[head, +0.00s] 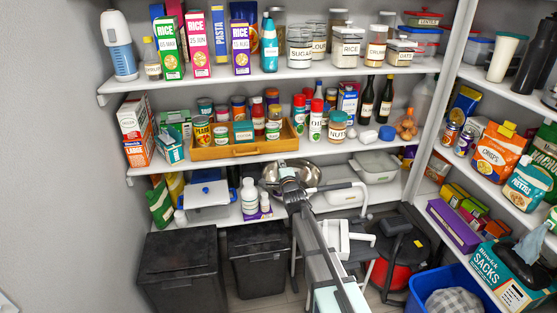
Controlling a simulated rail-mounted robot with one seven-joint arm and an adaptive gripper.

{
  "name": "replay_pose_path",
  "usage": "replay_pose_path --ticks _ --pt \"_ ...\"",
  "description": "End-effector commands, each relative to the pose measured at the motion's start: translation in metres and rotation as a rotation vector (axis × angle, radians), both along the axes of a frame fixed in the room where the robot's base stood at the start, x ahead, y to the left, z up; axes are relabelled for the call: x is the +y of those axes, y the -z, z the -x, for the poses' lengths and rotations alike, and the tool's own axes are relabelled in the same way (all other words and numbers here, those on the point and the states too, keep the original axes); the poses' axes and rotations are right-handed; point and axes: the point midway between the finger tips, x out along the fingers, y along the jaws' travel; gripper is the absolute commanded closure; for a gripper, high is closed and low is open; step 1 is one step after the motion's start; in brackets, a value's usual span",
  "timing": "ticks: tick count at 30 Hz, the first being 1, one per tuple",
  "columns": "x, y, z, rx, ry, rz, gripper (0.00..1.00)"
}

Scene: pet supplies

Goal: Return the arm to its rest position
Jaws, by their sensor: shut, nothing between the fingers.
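My arm reaches up from the bottom of the head view, across a white step stool. My gripper (287,171) is at its far end, in front of a metal bowl (309,174) on the lowest visible shelf. The gripper is small and dark here, and it looks shut and empty. It overlaps the bowl's left part in the picture; I cannot tell whether they touch.
Near the gripper are white bottles (249,194) on the left and clear containers (376,166) on the right. Above is a wooden tray (232,149) of jars. Below stand black bins (182,272), a white step stool (352,240) and a blue crate (425,279).

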Motion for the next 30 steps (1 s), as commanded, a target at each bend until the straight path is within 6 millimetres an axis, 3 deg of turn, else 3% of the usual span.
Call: replay_pose_path --ticks 3,8,11,14,17,21,23,30 --pt "-0.004 0.001 0.02 0.0 0.0 0.001 1.0" --pt "-0.006 0.001 0.028 -0.003 0.001 0.047 1.0" --pt "-0.008 0.013 0.028 0.029 0.007 0.161 1.0" --pt "-0.014 0.036 0.036 0.111 0.004 0.345 1.0" --pt "-0.024 0.083 0.062 0.25 -0.039 0.579 1.0" --pt "-0.044 0.166 0.115 0.46 -0.158 0.847 1.0" --pt "-0.053 0.198 0.14 0.543 -0.22 0.935 1.0" --pt "-0.087 0.309 0.26 0.834 -0.538 1.187 1.0"
